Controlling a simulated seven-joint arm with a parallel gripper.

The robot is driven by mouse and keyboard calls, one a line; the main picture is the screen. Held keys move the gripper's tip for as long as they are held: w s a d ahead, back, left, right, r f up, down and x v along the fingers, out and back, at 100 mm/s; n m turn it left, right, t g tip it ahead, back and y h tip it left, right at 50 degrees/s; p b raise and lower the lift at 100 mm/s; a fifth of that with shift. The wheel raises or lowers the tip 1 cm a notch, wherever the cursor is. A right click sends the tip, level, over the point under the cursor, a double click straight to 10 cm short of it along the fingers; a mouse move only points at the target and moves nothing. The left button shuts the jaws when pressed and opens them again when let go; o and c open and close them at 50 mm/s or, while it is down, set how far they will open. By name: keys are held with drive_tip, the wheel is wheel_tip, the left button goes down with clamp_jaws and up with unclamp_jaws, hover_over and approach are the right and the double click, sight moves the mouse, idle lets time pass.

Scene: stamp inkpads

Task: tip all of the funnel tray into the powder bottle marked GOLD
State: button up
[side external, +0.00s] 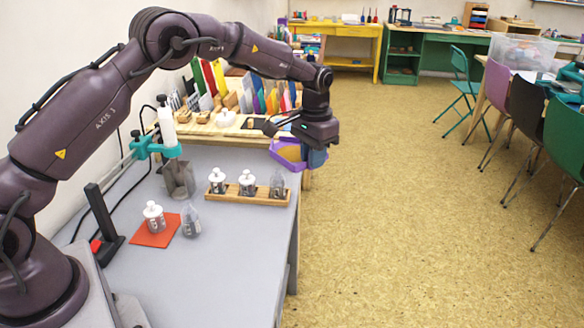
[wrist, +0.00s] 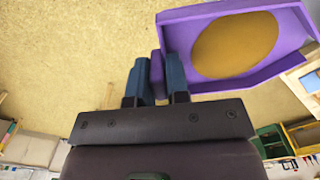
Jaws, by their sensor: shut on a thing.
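The purple funnel tray (side external: 284,163) is in my gripper (side external: 314,156), beyond the right end of the bottle rack and above the floor past the bench edge. In the wrist view the tray (wrist: 178,42) shows a gold-coloured round patch of powder on its floor. The blue fingers of my gripper (wrist: 157,78) are shut on the tray's purple tab. Candidate powder bottles are two white-capped ones (side external: 217,181) (side external: 247,184) and an uncapped one (side external: 277,187) in the rack, plus a capped one (side external: 154,218) and a clear uncapped one (side external: 190,222) near the red mat. Their labels are unreadable, so GOLD cannot be picked out.
The wooden rack (side external: 232,196) stands near the bench's right edge. A teal clamp (side external: 150,147) and a grey clear-walled container (side external: 179,180) stand behind it to the left. A black post (side external: 101,215) stands at the left. The front bench (side external: 215,285) is clear.

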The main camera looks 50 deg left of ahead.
sight(295, 148)
drive_tip(key=shift+w+r, duration=0.1)
drive_tip(key=shift+w, duration=0.1)
drive_tip(key=shift+a+h, duration=0.45)
drive_tip(key=shift+h, duration=0.45)
drive_tip(key=h, duration=0.1)
drive_tip(key=a+h, duration=0.1)
drive_tip(key=h, duration=0.1)
drive_tip(key=shift+a+f, duration=0.2)
drive_tip(key=shift+f, duration=0.2)
drive_tip(key=shift+a, duration=0.1)
drive_tip(key=shift+a+r+h, duration=0.2)
drive_tip(key=shift+a+h, duration=0.1)
drive_tip(key=shift+h, duration=0.1)
drive_tip(key=shift+r, duration=0.1)
drive_tip(key=shift+a+r+h, duration=0.35)
drive_tip(key=shift+r+h, duration=0.05)
drive_tip(key=shift+h, duration=0.1)
